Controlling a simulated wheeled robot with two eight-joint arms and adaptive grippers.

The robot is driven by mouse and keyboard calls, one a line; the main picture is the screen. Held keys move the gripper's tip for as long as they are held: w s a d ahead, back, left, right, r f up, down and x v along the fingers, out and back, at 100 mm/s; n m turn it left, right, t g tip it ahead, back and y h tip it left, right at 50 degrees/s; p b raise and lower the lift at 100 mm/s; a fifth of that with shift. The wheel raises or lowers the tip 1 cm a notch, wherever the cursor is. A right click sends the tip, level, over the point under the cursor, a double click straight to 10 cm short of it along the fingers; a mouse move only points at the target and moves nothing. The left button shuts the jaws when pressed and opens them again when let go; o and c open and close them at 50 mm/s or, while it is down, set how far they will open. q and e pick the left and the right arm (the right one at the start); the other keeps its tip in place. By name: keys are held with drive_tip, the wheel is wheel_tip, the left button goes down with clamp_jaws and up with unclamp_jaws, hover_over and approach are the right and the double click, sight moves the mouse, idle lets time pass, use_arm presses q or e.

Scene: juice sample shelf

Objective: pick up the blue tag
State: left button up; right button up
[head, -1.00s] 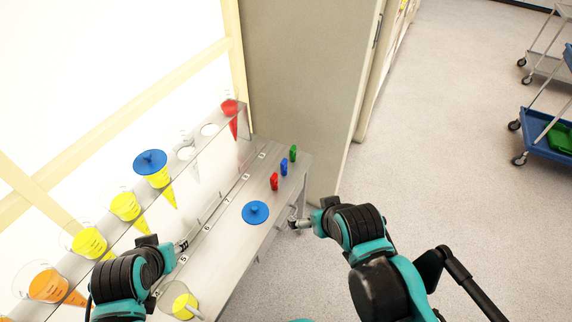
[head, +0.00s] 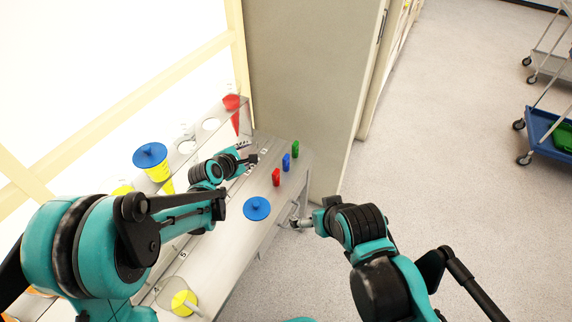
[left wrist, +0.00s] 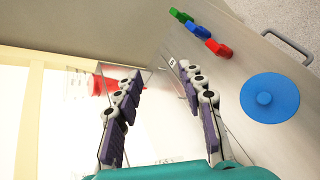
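The blue tag (head: 286,162) stands on the shelf's lower surface between a red tag (head: 276,177) and a green tag (head: 295,149). In the left wrist view the blue tag (left wrist: 198,30) lies beyond and right of the fingertips. My left gripper (head: 246,152) is open and empty, left of the tags and apart from them. Its two fingers are spread in the left wrist view (left wrist: 160,78). My right gripper (head: 296,222) is at the shelf's front edge, below the tags; its fingers are too small to judge.
A blue round lid (head: 257,208) lies on the shelf board (head: 228,233) in front of the tags. Cones with yellow and red contents (head: 232,103) sit in the rack at the left. A tall cabinet (head: 300,80) stands behind the shelf. A cup with yellow contents (head: 183,303) is at the near end.

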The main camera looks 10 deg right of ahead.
use_arm(q)
drive_tip(key=w+d+f+n+h, duration=0.1)
drive_tip(key=w+d+f+n, duration=0.3)
drive_tip(key=f, duration=0.3)
drive_tip(key=n+h, duration=0.1)
drive_tip(key=n, duration=0.4)
approach(284, 160)
drive_tip(key=shift+w+d+f+t+b, duration=0.35)
drive_tip(key=shift+w+d+f, duration=0.25)
drive_tip(key=shift+w+d, duration=0.3)
drive_tip(key=shift+w+d+f, duration=0.15)
drive_tip(key=shift+w+f, duration=0.1)
drive_tip(key=b+x, duration=0.2)
drive_tip(key=x, duration=0.5)
drive_tip(key=shift+f+b, duration=0.1)
drive_tip(key=shift+b, duration=0.25)
clamp_jaws()
